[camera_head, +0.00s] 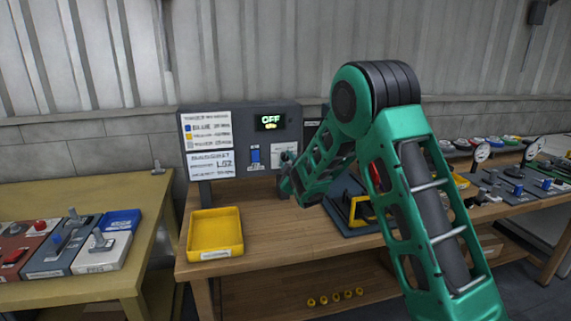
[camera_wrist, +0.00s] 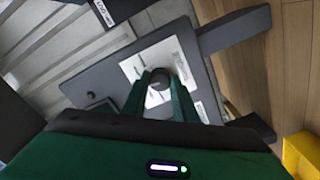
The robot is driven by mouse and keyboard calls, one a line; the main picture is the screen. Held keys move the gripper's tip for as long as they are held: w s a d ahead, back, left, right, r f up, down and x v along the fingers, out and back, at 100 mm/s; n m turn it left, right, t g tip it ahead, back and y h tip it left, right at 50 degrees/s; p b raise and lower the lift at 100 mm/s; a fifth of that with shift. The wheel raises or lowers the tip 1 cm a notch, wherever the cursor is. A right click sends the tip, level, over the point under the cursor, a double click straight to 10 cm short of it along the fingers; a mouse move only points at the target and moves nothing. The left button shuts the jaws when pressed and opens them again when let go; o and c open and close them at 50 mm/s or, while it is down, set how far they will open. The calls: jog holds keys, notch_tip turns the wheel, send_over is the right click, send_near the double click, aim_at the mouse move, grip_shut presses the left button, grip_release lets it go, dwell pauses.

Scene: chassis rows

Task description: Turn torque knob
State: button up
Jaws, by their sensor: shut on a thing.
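The dark control panel (camera_head: 240,118) stands upright at the back of the wooden bench, with a lit display reading OFF (camera_head: 269,122) and a blue switch (camera_head: 255,155). My gripper (camera_head: 289,172) is at the panel's lower right, in front of its face.
A yellow tray (camera_head: 215,234) sits on the bench (camera_head: 285,240) left of my arm. A dark fixture with a yellow part (camera_head: 357,212) lies under my forearm. A table at left (camera_head: 105,201) and a bench at right hold more switch boxes and gauges.

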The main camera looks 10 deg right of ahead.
jog(key=n, duration=0.4)
jog(key=shift+a+f, duration=0.15)
jog(key=shift+f+n, duration=0.1)
jog(key=shift+n, duration=1.3)
jog(key=o, duration=1)
jog(key=shift+o, duration=0.3)
jog(key=shift+s, duration=0.1)
jog(key=s, duration=1)
jog(key=shift+s, duration=0.25)
